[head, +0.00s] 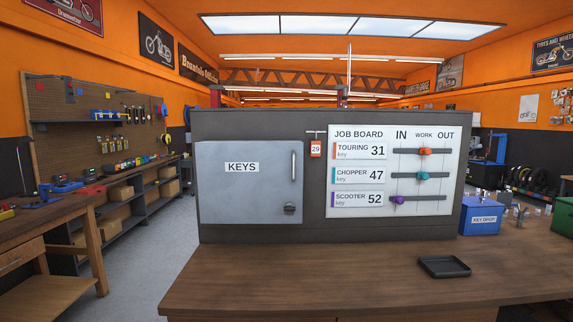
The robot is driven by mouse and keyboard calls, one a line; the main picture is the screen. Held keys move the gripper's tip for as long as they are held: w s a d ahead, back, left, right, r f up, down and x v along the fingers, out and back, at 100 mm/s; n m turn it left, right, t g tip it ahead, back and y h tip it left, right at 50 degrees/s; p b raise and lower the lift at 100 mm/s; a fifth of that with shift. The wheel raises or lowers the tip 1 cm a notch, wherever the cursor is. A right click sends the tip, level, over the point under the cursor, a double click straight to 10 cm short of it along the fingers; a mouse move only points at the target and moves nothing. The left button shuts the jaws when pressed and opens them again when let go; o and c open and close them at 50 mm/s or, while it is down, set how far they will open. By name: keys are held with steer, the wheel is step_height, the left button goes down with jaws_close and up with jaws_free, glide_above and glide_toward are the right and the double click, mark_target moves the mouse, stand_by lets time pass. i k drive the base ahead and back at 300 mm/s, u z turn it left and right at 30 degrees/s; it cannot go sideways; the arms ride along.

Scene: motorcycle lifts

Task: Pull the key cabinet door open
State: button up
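The key cabinet door (250,190) is a grey metal panel labelled KEYS, on the left half of a dark upright panel at the back of the wooden counter. It looks shut. A vertical bar handle (293,166) is near its right edge. A small dark knob or lock (289,209) sits below the handle. The inside of the cabinet is hidden. My gripper is not in view.
A black tray (444,267) and blue key drop box (481,217) stand on the counter (330,280). The counter before the door is clear.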

mark_target(238, 183)
steer(key=u, duration=0.55)
steer(key=i, duration=0.55)
steer(key=u, duration=0.4)
